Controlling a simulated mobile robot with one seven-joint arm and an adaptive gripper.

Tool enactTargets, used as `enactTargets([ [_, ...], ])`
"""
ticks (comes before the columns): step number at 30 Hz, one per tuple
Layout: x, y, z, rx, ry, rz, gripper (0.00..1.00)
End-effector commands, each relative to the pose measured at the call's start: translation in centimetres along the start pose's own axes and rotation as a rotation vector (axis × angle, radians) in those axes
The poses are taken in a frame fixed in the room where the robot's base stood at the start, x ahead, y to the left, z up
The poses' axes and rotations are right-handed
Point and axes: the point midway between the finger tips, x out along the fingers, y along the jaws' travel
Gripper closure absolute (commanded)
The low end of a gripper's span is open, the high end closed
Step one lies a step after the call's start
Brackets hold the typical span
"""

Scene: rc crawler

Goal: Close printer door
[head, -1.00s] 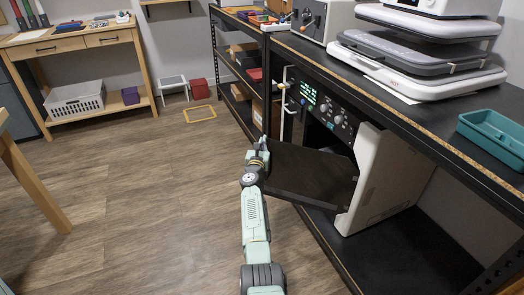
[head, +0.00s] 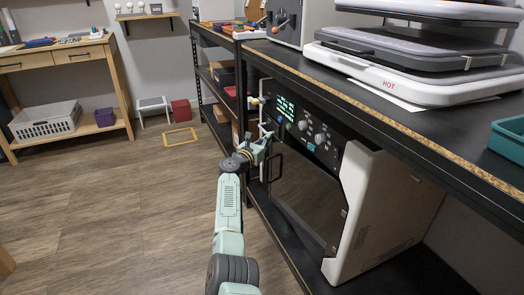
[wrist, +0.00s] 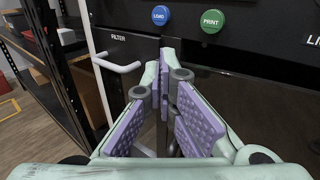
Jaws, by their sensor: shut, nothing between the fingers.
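The printer (head: 385,205) is a white-sided box with a black control panel (head: 305,128), standing on the lower shelf of the workbench. Its dark door (head: 308,195) lies flush or nearly flush with the front; I cannot tell whether it is fully closed. In the wrist view the dark door (wrist: 235,95) lies behind and below the fingers. My gripper (head: 266,143) is at the door's upper left edge, near a dark handle. In the wrist view my gripper (wrist: 166,75) is shut with purple pads and nothing between them. Contact with the door is unclear.
A white FILTER handle (wrist: 118,66) sticks out just left of the fingers. Blue LOAD (wrist: 161,15) and green PRINT (wrist: 212,21) buttons are above. The bench edge (head: 400,125) overhangs the printer. The floor at left is open, with a yellow frame (head: 180,137) on it.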

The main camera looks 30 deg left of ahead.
Motion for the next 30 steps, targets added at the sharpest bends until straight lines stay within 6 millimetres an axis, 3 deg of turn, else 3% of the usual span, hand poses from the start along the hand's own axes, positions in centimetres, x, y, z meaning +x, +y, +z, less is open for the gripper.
enactTargets([
  [9, 1.9, -0.8, 0.0, 0.001, -0.002, 0.002, 1.0],
  [30, 2.0, -1.1, 0.1, 0.001, -0.001, 0.001, 1.0],
])
